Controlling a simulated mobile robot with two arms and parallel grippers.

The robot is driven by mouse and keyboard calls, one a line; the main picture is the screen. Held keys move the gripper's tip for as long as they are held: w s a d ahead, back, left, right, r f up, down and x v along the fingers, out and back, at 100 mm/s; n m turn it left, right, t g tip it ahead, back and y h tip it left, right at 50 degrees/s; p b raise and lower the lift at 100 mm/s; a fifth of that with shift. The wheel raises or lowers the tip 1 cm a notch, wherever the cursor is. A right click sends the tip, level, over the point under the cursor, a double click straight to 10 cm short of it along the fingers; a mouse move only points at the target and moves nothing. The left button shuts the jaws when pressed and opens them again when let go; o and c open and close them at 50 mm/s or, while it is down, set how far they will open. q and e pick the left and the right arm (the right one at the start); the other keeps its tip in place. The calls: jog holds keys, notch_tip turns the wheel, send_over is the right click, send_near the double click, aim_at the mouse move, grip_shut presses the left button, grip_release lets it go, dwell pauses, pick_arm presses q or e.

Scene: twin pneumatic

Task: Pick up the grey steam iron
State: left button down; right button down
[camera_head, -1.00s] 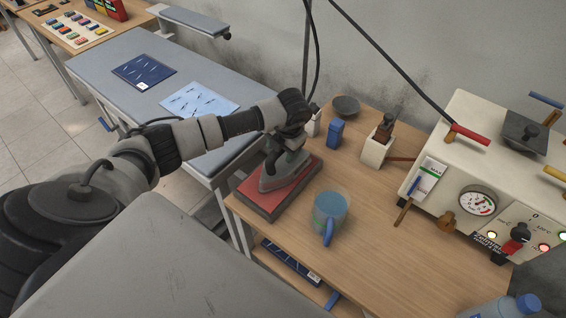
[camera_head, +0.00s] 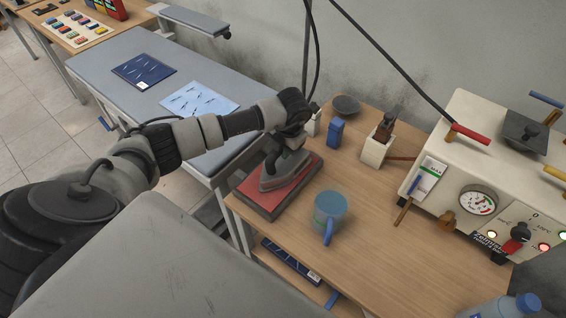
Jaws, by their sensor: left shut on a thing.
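The grey steam iron (camera_head: 284,172) is at the left end of the wooden table, over a red rest pad (camera_head: 262,198) with a dark edge. Its pointed front faces lower left. I cannot tell whether its sole touches the pad. My left gripper (camera_head: 287,138) reaches in from the left and is shut on the iron from above, around its handle. My wrist hides the upper part of the handle and most of the fingers. My right gripper is not in view.
A blue mug (camera_head: 330,212) stands close right of the pad. A blue box (camera_head: 335,132), a dark bowl (camera_head: 346,105) and a white holder (camera_head: 377,148) stand behind. A cream steam generator (camera_head: 470,190) fills the right. A padded ironing board (camera_head: 150,65) lies left.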

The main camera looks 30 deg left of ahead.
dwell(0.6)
pick_arm(q)
jog(key=shift+w+r, duration=0.2)
jog(key=shift+r, duration=0.1)
jog(key=shift+r+b, duration=0.4)
jog(key=shift+r, duration=0.2)
notch_tip(320, 180, up, 3)
jog(key=shift+d+f+b, duration=0.15)
jog(key=shift+b, duration=0.35)
jog(key=s+d+r+b, duration=0.1)
jog(key=d+r+b, duration=0.2)
jog(key=d+r, duration=0.4)
jog(key=shift+d, duration=2.15)
jog(key=shift+s, duration=0.1)
